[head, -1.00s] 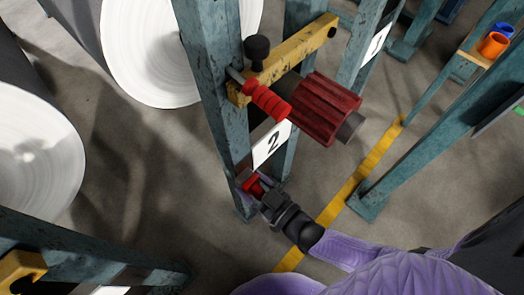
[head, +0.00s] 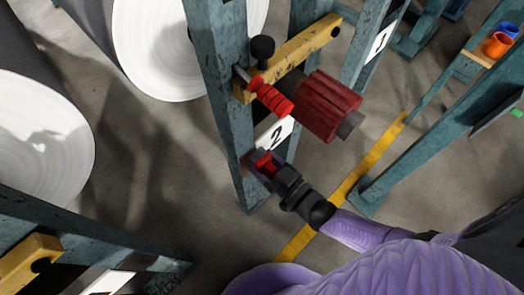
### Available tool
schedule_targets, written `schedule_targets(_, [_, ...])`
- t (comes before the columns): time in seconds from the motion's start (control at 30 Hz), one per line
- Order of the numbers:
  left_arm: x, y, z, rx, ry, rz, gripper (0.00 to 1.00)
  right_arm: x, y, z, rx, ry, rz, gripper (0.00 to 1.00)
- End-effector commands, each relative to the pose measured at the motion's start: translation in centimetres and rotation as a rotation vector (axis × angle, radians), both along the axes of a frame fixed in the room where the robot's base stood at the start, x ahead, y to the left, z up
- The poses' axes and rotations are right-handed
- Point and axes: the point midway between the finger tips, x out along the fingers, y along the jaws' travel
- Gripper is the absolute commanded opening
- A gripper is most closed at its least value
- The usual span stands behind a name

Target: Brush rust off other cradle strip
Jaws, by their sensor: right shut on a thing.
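My right gripper (head: 265,163) reaches in from the lower right. It is shut on a small red thing (head: 266,166), mostly hidden by the fingers; I cannot tell whether it is a brush. The gripper is beside the blue-green post (head: 233,125), just below the white sign with a 2 (head: 272,138). I cannot make out a cradle strip or rust being touched. My left gripper is not in view.
A yellow bar (head: 300,50) with a red grip (head: 270,97) and a dark red ribbed roller (head: 325,105) juts out above my gripper. Large white-ended rolls (head: 165,45) stand left. Orange (head: 497,45) and blue cups (head: 508,29) sit upper right.

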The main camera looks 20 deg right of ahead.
Motion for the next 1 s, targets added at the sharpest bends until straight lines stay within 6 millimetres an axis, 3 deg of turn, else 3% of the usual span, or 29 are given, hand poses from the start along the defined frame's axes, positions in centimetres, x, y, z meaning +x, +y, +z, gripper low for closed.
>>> schedule_targets(0.1, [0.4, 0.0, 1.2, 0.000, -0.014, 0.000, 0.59, 0.2, 0.1, 1.5, 0.000, -0.004, 0.000, 0.12])
schedule_targets(0.5, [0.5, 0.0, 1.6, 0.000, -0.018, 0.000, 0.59, -1.3, 3.6, 1.1, 0.000, 0.000, 0.000, 0.12])
schedule_targets(0.8, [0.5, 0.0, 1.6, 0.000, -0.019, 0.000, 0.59, -1.5, 3.7, 1.1, -0.001, 0.001, 0.000, 0.12])
schedule_targets(1.0, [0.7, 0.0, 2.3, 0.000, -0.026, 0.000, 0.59, -3.9, 2.9, 1.2, -0.002, 0.002, 0.000, 0.12])
